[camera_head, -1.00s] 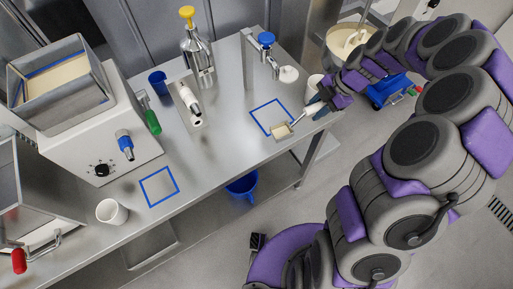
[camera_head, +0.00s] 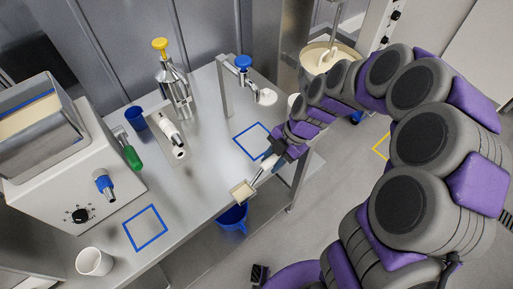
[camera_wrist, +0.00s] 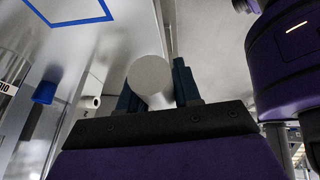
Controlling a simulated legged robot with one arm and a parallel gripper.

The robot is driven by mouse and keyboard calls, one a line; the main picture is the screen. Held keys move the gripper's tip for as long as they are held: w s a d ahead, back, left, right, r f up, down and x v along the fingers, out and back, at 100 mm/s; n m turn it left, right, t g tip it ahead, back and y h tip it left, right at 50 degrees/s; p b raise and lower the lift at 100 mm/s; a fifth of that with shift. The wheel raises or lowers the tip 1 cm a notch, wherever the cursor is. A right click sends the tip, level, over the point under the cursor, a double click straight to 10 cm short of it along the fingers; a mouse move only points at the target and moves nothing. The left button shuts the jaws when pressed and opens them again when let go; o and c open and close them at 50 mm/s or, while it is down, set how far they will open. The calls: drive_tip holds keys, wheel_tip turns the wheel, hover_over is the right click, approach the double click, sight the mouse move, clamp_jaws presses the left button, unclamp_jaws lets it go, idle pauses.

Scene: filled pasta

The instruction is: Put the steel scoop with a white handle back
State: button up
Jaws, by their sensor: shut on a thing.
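The steel scoop with a white handle shows in the head view; its pan (camera_head: 242,192) looks beige inside and is over the table's front edge. I cannot tell its height above the table. My gripper (camera_head: 273,158) is shut on the white handle (camera_head: 264,169), at the right of the pan. In the wrist view the handle's round white end (camera_wrist: 150,75) sits between the dark fingers of my gripper (camera_wrist: 157,88); the pan is hidden there. A blue square outline (camera_head: 240,138) is on the table just behind the scoop, partly hidden by my arm. Another blue square outline (camera_head: 145,205) is at the front left.
On the steel table (camera_head: 205,190) stand a yellow-topped dispenser (camera_head: 172,80), a blue-topped tap (camera_head: 243,66), a blue cup (camera_head: 135,118), a white cup (camera_head: 94,261) and a machine with a hopper (camera_head: 75,185). A blue bucket (camera_head: 232,217) is below. A mixing bowl (camera_head: 328,58) is behind my arm.

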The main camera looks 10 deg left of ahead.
drive_tip(key=w+a, duration=0.1)
drive_tip(key=w, duration=0.1)
drive_tip(key=w+a, duration=0.2)
drive_tip(key=w, duration=0.1)
drive_tip(key=w+a+f+b, duration=0.1)
drive_tip(key=w+a, duration=0.1)
drive_tip(key=w, duration=0.1)
drive_tip(key=shift+w+a, duration=0.1)
drive_tip(key=shift+a, duration=0.15)
drive_tip(key=shift+f+b, duration=0.6)
drive_tip(key=shift+f, duration=1.2)
drive_tip(key=o, duration=1.1)
drive_tip(key=shift+c, duration=0.2)
